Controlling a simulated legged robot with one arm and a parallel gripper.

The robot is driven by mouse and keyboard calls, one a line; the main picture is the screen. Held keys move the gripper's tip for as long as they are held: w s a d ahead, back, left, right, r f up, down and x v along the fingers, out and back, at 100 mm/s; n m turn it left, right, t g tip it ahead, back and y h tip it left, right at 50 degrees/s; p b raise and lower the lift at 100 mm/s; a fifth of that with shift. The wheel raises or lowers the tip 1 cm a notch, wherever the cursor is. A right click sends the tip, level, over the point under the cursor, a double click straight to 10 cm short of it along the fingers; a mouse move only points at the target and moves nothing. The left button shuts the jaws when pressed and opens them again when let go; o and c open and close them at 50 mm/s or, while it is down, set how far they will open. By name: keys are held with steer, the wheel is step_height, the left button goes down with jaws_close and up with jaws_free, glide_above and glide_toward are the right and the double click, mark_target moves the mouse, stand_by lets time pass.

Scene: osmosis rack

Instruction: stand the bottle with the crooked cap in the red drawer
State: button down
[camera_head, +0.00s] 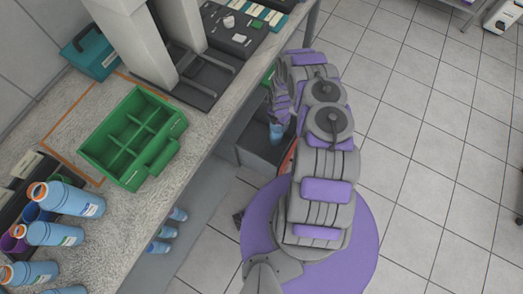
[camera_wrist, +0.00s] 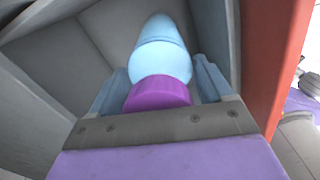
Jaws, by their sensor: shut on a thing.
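A light blue bottle (camera_wrist: 162,45) with a purple cap (camera_wrist: 157,94) is between the two fingers of my gripper (camera_wrist: 160,85), which is shut on it near the cap. I cannot tell from here whether the cap sits crooked. In the head view the bottle (camera_head: 276,132) hangs below my gripper (camera_head: 279,112), over or inside the open drawer's grey interior (camera_head: 262,149). The drawer's red front (camera_wrist: 276,60) stands to the right in the wrist view. Only a sliver of red (camera_head: 289,157) shows beside my arm in the head view. Whether the bottle's base touches the drawer floor is hidden.
More bottles (camera_head: 160,247) show below the counter edge. Tiled floor (camera_head: 420,120) at right is mostly clear.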

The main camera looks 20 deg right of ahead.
steer(key=shift+f+b, duration=1.95)
steer(key=shift+f, duration=3.7)
jaws_free()
